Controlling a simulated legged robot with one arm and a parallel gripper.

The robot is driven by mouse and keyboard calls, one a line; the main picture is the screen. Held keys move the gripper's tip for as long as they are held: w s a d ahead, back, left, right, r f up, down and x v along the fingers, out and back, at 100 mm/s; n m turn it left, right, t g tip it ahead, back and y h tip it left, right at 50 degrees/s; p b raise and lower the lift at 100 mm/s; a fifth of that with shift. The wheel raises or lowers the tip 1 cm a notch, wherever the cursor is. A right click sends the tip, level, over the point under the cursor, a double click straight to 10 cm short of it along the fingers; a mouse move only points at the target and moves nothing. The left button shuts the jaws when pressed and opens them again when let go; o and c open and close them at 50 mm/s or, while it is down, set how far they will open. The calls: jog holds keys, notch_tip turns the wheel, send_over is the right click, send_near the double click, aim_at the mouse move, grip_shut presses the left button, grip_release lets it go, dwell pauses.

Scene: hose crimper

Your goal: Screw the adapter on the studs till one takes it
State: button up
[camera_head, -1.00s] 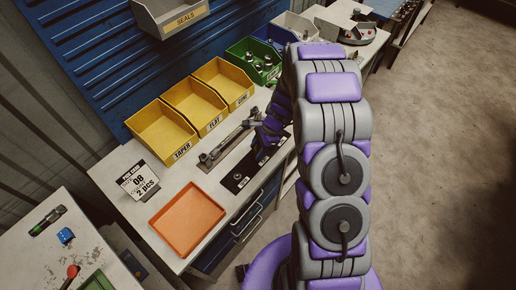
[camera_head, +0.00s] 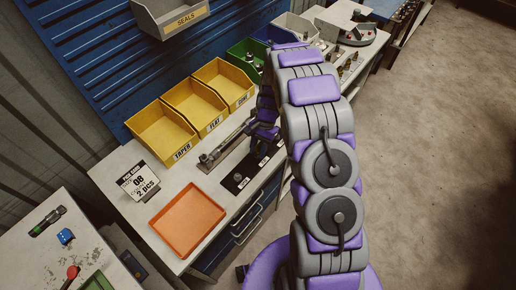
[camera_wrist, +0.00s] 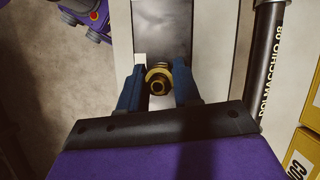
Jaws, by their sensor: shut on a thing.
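My gripper (camera_wrist: 158,92) has blue fingers shut on a brass-coloured ring-shaped adapter (camera_wrist: 158,80). Its round open end faces the wrist camera, between the fingertips. In the head view my gripper (camera_head: 262,138) is over the far part of the black stud plate (camera_head: 249,168) at the bench's front. One stud (camera_head: 238,178) shows at the plate's near end; the gripper and arm hide the far end. The dark plate also shows behind the adapter in the wrist view (camera_wrist: 163,35). I cannot tell whether the adapter touches a stud.
Yellow bins marked TAPER (camera_head: 162,136), FLAT (camera_head: 195,105) and CONE (camera_head: 225,83) stand behind. An orange tray (camera_head: 188,221) and a card reading 08, 2 pcs (camera_head: 138,181) are nearer. A green bin (camera_head: 243,56) is partly hidden.

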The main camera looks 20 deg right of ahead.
jog(key=m+t+y, duration=0.1)
jog(key=m, duration=0.3)
jog(key=shift+s, duration=0.15)
grip_shut()
jog(key=shift+m+t, duration=0.5)
jog(key=shift+m, duration=0.5)
jog(key=o, duration=1.1)
grip_release()
jog(key=p+v, duration=0.1)
jog(key=v, duration=1.6)
jog(key=shift+d, duration=0.2)
